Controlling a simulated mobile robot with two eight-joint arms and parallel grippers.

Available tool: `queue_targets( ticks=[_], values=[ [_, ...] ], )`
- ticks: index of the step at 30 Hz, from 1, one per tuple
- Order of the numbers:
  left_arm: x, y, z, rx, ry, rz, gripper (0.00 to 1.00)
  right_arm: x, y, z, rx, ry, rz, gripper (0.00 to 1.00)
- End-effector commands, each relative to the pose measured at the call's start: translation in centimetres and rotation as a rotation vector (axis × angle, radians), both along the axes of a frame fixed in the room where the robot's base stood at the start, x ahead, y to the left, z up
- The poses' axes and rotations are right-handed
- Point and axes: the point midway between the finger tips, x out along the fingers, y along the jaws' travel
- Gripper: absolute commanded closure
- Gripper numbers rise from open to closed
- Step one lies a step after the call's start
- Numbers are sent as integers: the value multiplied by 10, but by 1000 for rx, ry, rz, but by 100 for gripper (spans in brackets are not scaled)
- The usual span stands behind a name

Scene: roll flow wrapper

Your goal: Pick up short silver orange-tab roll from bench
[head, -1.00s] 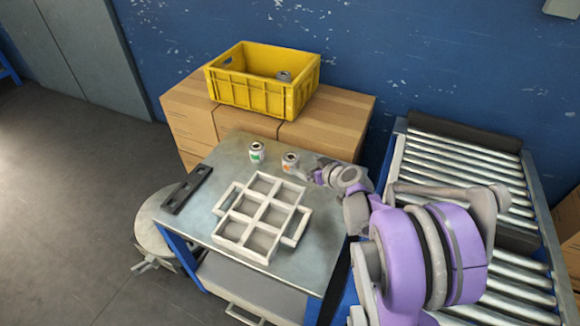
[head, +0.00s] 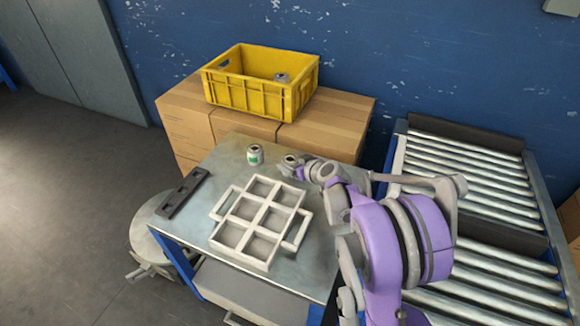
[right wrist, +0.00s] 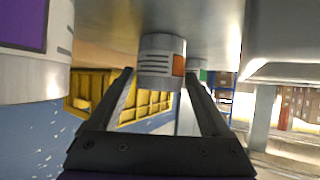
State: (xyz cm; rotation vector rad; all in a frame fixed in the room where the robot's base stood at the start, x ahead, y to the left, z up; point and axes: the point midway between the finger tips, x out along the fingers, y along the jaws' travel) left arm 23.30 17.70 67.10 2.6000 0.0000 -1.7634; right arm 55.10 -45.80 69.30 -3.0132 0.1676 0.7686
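The short silver roll with the orange tab (right wrist: 161,62) stands on the bench. In the head view, the roll (head: 289,160) is near the bench's back edge, partly covered by my right gripper (head: 301,171). In the right wrist view, where the bench appears at the top, my right gripper (right wrist: 159,74) is open, with its fingertips on either side of the roll. A gap shows beside the left finger; contact at the right finger is unclear. A similar silver roll with a green tab (head: 255,155) stands to the left. My left gripper is not in view.
A white six-compartment tray (head: 215,214) lies on the bench (head: 228,155) in front of the rolls. A dark bar (head: 183,192) lies at the left edge. A yellow crate (head: 240,94) holding a roll (head: 282,78) stands on cartons behind. A roller conveyor (head: 465,170) is at right.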

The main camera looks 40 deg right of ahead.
Motion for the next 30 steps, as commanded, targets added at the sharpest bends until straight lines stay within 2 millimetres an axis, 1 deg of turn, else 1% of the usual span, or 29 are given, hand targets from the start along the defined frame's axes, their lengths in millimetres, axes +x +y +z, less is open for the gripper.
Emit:
queue_targets(
  ticks=[1,2,3,8,12,18,21,23,30],
  values=[
    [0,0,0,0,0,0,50,0,0,0,0,0,0,29],
    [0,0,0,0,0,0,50,0,0,0,0,0,0,34],
    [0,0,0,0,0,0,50,0,0,0,0,0,0,41],
    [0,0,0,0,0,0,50,0,0,0,0,0,0,70],
    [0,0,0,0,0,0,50,0,0,0,0,0,0,95],
    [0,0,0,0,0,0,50,0,0,0,0,0,0,96],
    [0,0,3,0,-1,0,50,-1,0,6,0,0,0,96],
    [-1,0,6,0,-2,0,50,-1,0,14,0,0,0,96],
    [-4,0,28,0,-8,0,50,-1,0,64,0,-1,0,96]
  ],
)
